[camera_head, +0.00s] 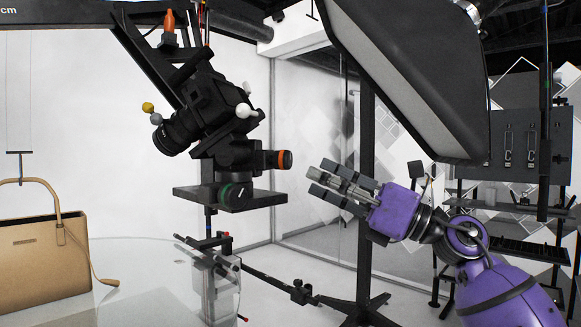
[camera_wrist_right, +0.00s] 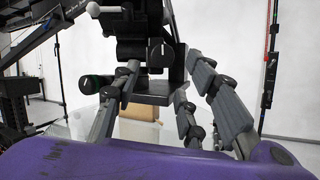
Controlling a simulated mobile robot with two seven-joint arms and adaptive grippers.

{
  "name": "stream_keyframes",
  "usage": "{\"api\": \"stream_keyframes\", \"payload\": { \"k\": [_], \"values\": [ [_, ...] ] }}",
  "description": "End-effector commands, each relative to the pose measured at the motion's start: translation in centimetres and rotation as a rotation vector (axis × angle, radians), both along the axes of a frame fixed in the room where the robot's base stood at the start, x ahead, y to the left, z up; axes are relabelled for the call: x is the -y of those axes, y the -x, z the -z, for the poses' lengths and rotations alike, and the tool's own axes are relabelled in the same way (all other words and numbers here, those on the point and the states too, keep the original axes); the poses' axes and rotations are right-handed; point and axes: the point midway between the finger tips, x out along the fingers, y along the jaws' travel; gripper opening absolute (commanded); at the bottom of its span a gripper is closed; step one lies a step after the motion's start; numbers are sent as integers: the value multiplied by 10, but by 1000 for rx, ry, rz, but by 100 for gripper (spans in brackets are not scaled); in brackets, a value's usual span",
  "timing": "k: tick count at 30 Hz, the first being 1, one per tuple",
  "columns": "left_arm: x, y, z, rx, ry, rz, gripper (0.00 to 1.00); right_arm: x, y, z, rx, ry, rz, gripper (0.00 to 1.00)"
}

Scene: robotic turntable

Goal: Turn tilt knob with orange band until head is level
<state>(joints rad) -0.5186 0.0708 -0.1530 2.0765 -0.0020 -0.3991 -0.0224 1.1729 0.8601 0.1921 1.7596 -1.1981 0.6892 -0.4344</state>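The tilt knob with the orange band (camera_head: 285,159) sticks out from the right side of the black tripod head (camera_head: 238,155). A black camera (camera_head: 205,108) on top is tilted, its lens pointing down to the left. My right gripper (camera_head: 320,178) is open and empty, to the right of the knob and slightly lower, with a gap between them. In the right wrist view a dark round knob face with a white line (camera_wrist_right: 162,51) shows beyond the spread fingers (camera_wrist_right: 160,92); no orange is visible there. My left gripper is out of view.
A green-banded knob (camera_head: 226,192) sits lower on the head, above the black platform (camera_head: 260,199). A large softbox (camera_head: 400,80) hangs above my right arm, and a dark stand (camera_head: 366,210) rises behind the gripper. A tan handbag (camera_head: 45,250) stands on the clear round table (camera_head: 140,265).

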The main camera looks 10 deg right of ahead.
Motion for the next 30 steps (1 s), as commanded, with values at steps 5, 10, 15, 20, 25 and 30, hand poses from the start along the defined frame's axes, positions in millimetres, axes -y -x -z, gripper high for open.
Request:
{"api": "stream_keyframes", "payload": {
  "k": [5, 10, 15, 20, 25, 30],
  "values": [
    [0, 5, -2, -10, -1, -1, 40, -18, -10, -12, 7, 1, -2, 40],
    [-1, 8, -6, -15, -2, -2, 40, -40, -24, -23, 6, -2, -3, 40],
    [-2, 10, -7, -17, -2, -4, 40, -55, -34, -28, 4, -3, -2, 40],
    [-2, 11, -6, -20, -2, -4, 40, -59, -37, -29, 3, -2, -1, 40],
    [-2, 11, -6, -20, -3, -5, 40, -60, -38, -28, 2, -2, -1, 40],
    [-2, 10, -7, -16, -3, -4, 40, -59, -37, -28, 2, -3, -1, 21]
  ]
}}
